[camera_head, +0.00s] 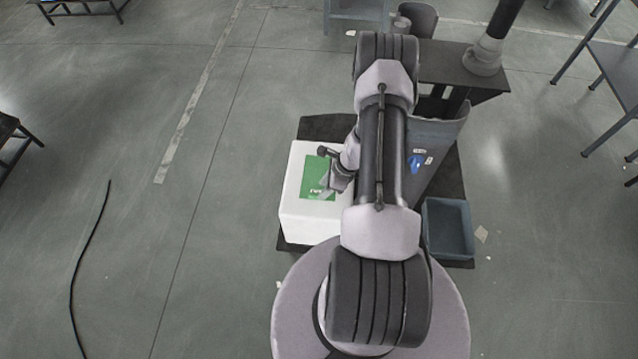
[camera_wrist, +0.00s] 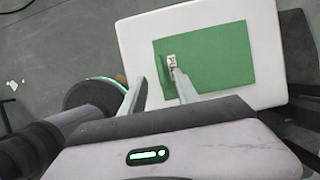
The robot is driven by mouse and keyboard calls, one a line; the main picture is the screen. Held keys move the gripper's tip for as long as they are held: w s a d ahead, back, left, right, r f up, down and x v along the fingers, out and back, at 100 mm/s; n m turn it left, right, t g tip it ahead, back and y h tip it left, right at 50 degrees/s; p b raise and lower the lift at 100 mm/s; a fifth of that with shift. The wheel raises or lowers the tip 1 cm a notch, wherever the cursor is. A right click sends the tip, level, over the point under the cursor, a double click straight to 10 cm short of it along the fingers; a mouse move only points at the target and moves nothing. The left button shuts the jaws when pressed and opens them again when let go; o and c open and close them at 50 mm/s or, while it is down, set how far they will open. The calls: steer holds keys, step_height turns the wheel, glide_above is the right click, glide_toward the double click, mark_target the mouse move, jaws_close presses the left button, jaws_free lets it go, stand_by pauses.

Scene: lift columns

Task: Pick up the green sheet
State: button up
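The green sheet (camera_head: 313,175) lies flat on top of a white box (camera_head: 300,218), with a small white label near one edge. In the wrist view the sheet (camera_wrist: 222,55) lies beyond the fingers, on the white box top (camera_wrist: 135,32). My gripper (camera_head: 328,186) is over the right part of the sheet and hides some of it. The right finger overlaps the sheet by the label; the left finger is beside the sheet's edge. I cannot tell whether they touch it.
A blue-grey bin (camera_head: 448,230) stands to the right of my arm. A black cable (camera_head: 90,235) lies on the floor at left. A table (camera_head: 615,70) stands at the far right. The floor left of the box is mostly clear.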

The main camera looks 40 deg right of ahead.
mark_target(317, 194)
steer(key=b+x, duration=0.2)
steer(key=x, duration=0.3)
steer(key=shift+d, duration=0.1)
steer(key=shift+r, duration=0.1)
jaws_close()
stand_by(1.0)
